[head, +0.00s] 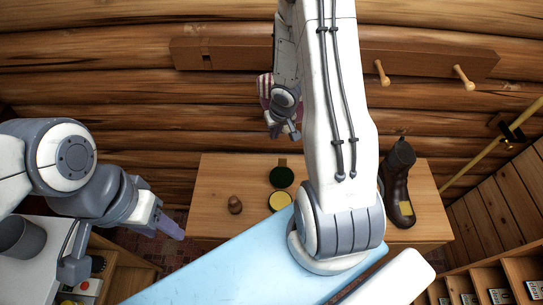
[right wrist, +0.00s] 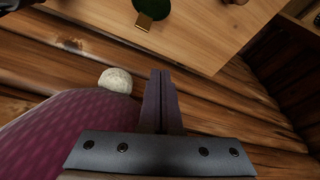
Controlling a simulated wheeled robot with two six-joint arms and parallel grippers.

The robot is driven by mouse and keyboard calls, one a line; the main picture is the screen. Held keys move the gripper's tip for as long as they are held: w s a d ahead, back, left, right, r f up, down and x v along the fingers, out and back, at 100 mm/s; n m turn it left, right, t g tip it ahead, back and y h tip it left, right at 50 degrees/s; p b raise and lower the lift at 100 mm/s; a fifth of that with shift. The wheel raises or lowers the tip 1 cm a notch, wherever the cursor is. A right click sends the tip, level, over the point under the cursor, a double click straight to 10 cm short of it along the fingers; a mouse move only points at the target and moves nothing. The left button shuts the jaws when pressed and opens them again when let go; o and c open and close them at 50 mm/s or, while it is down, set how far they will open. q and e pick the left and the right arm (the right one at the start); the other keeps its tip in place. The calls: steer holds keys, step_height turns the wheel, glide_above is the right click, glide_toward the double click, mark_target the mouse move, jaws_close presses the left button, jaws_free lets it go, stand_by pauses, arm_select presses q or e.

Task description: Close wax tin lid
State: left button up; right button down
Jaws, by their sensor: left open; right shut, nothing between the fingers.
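The wax tin stands open on the wooden table, its round yellow wax face (head: 280,201) towards the front. Its dark green lid (head: 281,177) is tipped back behind it, with a small tan tab at its far edge; the lid also shows at the top of the right wrist view (right wrist: 151,7). My right gripper (head: 287,133) is beyond the table's back edge by the log wall, apart from the lid; its shut, empty fingers (right wrist: 160,76) show in the right wrist view. My left gripper (head: 168,229) is open at the left, off the table.
A brown boot (head: 398,180) stands at the table's right, a small brown knob-like object (head: 235,204) left of the tin. A reddish patterned fabric item (right wrist: 62,135) hangs close beside my right gripper. Wooden pegs (head: 464,77) jut from the wall rail.

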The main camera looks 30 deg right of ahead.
steer(key=b, duration=0.8)
glide_above(282, 174)
steer(key=w+a, duration=0.1)
steer(key=w, duration=0.5)
step_height(282, 174, down, 11)
step_height(282, 174, down, 8)
steer(key=s+b, duration=0.1)
steer(key=b, duration=0.2)
steer(key=shift+s+a+b, duration=0.35)
steer(key=shift+s+a, duration=0.05)
